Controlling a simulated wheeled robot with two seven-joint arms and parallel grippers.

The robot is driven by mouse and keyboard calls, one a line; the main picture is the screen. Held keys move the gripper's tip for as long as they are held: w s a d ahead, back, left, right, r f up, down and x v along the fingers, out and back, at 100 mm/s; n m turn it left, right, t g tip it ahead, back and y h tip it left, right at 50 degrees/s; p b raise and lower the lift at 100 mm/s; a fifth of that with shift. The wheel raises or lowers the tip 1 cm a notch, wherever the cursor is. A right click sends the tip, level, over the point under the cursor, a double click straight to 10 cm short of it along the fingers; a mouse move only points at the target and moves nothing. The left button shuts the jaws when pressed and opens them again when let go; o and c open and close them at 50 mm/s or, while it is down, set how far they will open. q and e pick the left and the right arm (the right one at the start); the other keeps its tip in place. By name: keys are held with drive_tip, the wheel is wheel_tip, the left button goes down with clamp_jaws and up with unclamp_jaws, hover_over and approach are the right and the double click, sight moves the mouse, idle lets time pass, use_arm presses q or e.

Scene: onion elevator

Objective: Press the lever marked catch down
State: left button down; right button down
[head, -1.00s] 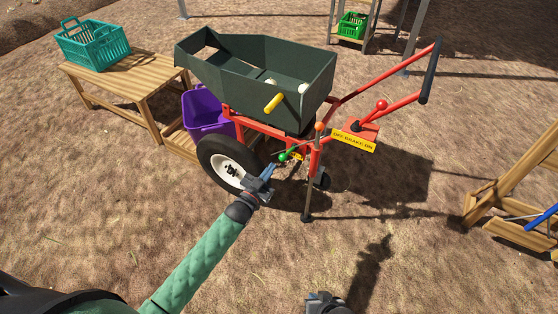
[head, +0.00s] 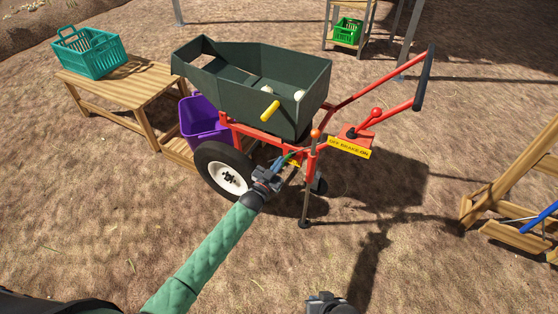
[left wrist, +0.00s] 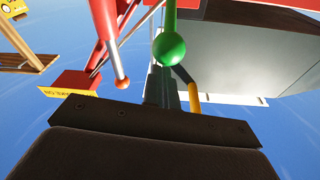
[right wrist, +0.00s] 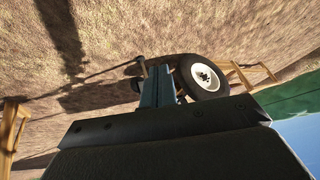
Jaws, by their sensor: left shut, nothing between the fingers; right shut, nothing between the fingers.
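A lever with a green ball knob sits low on the red cart frame, beside a small yellow label (head: 295,163) too small to read. In the left wrist view the green knob (left wrist: 169,48) is large and close, overlapping my fingertips; I cannot tell whether they touch. My left gripper (head: 282,163) is shut and empty at this lever, partly hiding it in the head view. An orange-knobbed lever (head: 316,134) stands to the right and also shows in the left wrist view (left wrist: 121,83). My right gripper (head: 325,298) is shut and empty at the bottom, away from the cart.
The cart has a dark green hopper (head: 290,85), a yellow handle (head: 270,111), a wheel (head: 226,172) and a red brake lever (head: 376,113) with a yellow sign (head: 349,149). A purple crate (head: 203,120) and wooden table (head: 135,85) stand left. A wooden stand (head: 487,212) is right.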

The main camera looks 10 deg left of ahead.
use_arm(q)
drive_tip(key=shift+f, duration=0.25)
